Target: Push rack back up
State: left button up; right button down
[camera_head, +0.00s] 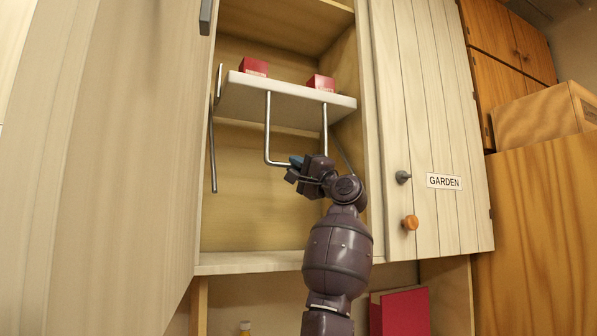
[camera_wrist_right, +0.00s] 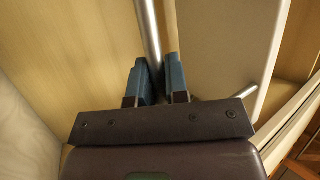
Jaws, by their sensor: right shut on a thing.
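The rack is a white shelf board (camera_head: 285,97) inside the open cabinet, with metal side arms and a U-shaped metal handle (camera_head: 267,130) hanging below its front. Two red boxes, one at the left (camera_head: 253,67) and one at the right (camera_head: 321,83), sit on the board. My right gripper (camera_head: 297,163) is at the bottom bar of the handle. In the right wrist view, the blue fingers (camera_wrist_right: 160,82) are shut on the metal bar (camera_wrist_right: 149,35), and the white board (camera_wrist_right: 225,50) is beside them. My left gripper is not in view.
The open cabinet door (camera_head: 110,150) stands at the left. A closed door labelled GARDEN (camera_head: 444,182) with a grey knob and an orange knob is at the right. A red binder-like object (camera_head: 400,312) stands below the cabinet. The cabinet space above the board is free.

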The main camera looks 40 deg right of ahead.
jog(key=shift+w+d+r, duration=0.15)
jog(key=shift+w+r, duration=0.15)
jog(key=shift+r, duration=0.3)
jog(key=shift+w+d+r, duration=0.1)
jog(key=shift+w+r, duration=0.15)
jog(key=shift+r, duration=0.3)
jog(key=c, duration=1.5)
grip_release()
jog(key=o, duration=0.4)
jog(key=shift+w, duration=0.15)
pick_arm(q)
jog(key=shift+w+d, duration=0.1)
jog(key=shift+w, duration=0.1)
pick_arm(e)
jog(key=shift+f, duration=0.1)
